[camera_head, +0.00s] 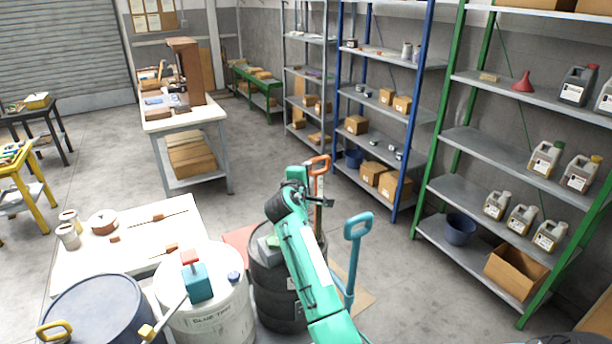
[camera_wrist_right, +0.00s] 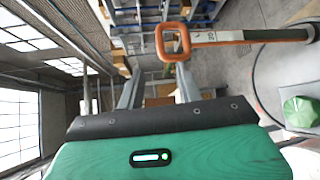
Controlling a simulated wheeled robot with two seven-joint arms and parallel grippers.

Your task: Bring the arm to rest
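My right arm shows in the head view as a green limb rising from the bottom edge, over the dark barrel. My right gripper (camera_head: 298,178) is at its upper end, small and partly hidden by the wrist. In the right wrist view its two grey fingers (camera_wrist_right: 158,80) stand apart with nothing held between them. An orange loop handle (camera_wrist_right: 173,42) shows beyond the fingers; it also stands behind the gripper in the head view (camera_head: 319,166). I cannot tell whether they touch. My left gripper is not in view.
A dark barrel (camera_head: 270,303), a white drum (camera_head: 225,317) and a blue drum (camera_head: 95,312) stand in front. A teal handle (camera_head: 357,228) rises right of my arm. A white table (camera_head: 130,250) is left; shelves (camera_head: 490,150) line the right. Open floor (camera_head: 280,150) lies beyond.

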